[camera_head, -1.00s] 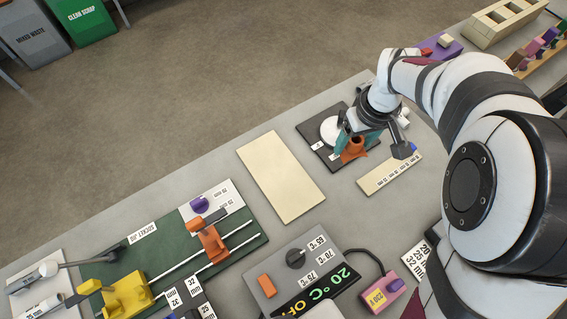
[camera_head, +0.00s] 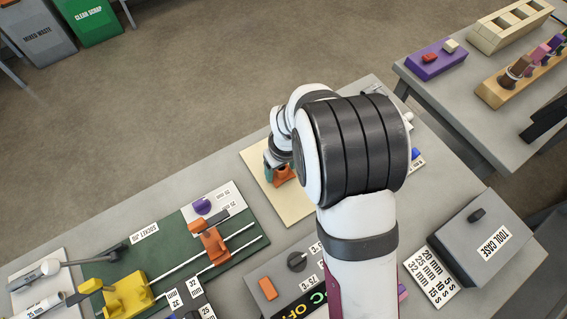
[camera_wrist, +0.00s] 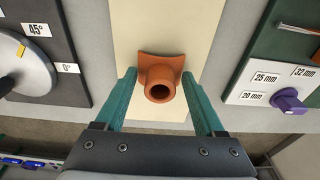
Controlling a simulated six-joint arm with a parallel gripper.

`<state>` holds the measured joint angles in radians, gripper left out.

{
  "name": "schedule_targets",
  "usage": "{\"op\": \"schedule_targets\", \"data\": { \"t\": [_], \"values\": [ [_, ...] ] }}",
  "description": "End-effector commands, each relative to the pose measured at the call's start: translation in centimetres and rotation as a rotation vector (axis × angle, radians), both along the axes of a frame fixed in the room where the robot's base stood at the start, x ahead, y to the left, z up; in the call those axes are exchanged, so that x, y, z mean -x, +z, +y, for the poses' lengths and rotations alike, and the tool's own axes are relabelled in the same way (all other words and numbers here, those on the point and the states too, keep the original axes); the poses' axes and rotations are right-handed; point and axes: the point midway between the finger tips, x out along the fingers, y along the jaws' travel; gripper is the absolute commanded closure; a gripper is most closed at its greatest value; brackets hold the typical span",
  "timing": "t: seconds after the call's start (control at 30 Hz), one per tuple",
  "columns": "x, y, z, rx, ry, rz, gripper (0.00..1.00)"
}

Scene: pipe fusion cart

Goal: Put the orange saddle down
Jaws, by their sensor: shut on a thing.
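The orange saddle (camera_head: 284,176) is a short tube on a curved flange. In the wrist view the saddle (camera_wrist: 160,78) is between the teal fingers of my gripper (camera_wrist: 161,98), its round opening facing the camera. My gripper (camera_head: 274,173) is shut on it. Both are over the pale beige board (camera_head: 294,211), which also shows behind the saddle in the wrist view (camera_wrist: 158,25). I cannot tell whether the saddle touches the board. My arm hides part of the board in the head view.
The green socket jig (camera_head: 170,250) with an orange clamp (camera_head: 214,245) and a yellow block (camera_head: 128,295) lies at the left. In the wrist view a dark plate with an angle disc (camera_wrist: 25,65) is left of the board. A grey tool case (camera_head: 487,240) stands right.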

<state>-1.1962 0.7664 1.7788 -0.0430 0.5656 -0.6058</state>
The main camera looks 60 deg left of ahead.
Motion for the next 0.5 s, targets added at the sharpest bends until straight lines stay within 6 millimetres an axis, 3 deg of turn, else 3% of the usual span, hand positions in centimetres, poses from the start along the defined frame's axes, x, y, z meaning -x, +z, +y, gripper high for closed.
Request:
{"op": "schedule_targets", "data": {
  "t": [0.27,0.3,0.43,0.5],
  "values": [
    [-0.04,-0.21,0.00,0.000,0.000,0.000,0.81],
    [-0.05,-0.24,0.00,0.000,0.000,0.000,0.25],
    [-0.05,-0.21,0.00,0.000,0.000,0.000,0.02],
    [-0.05,-0.21,0.00,0.000,0.000,0.000,0.00]
  ]
}}
